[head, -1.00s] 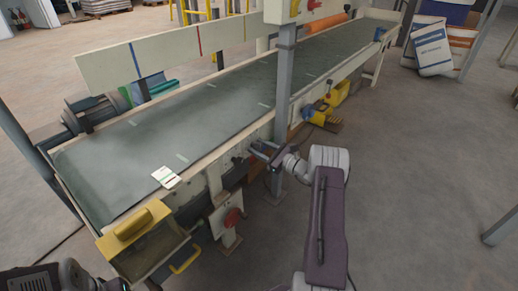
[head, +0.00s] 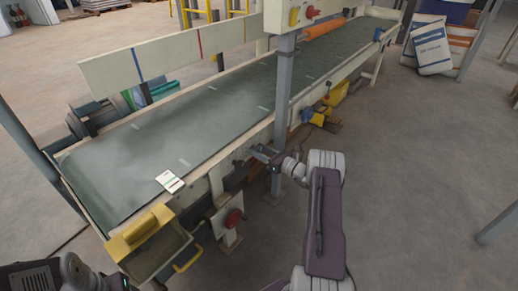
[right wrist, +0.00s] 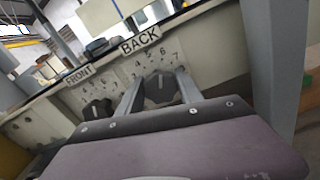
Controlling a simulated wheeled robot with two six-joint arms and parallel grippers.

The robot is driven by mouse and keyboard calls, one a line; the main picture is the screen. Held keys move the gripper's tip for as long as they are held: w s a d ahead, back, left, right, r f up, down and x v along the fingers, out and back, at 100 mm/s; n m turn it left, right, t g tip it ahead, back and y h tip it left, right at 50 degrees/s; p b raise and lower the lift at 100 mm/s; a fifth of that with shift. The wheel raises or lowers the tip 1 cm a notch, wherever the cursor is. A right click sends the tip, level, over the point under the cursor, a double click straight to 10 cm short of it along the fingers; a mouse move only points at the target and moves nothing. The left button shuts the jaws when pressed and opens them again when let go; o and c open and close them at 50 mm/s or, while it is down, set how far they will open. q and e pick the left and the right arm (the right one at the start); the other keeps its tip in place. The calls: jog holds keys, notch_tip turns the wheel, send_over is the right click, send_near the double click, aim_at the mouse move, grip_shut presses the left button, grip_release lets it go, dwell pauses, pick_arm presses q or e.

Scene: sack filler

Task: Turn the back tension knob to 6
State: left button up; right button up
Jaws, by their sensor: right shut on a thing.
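The back tension knob (right wrist: 159,88) is a dark round knob below the BACK label (right wrist: 140,39) in the right wrist view. Small numbers are printed in an arc around it. My right gripper (right wrist: 160,84) has one finger on each side of the knob and is shut on it. In the head view my right gripper (head: 262,154) reaches the side of the conveyor, and the knob is too small to make out there. The knob's exact setting is hard to read. My left gripper is not in view.
The front knob (right wrist: 97,109), under the FRONT label (right wrist: 79,75), sits left of the back knob. A grey post (head: 283,95) stands close to my right gripper. A red button (head: 234,217) and a yellow-topped box (head: 148,232) are nearer.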

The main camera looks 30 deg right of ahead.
jog(key=shift+m, duration=0.5)
jog(key=o, duration=1.4)
jog(key=shift+c, duration=0.2)
jog(key=p+v, duration=0.5)
jog(key=v, duration=0.4)
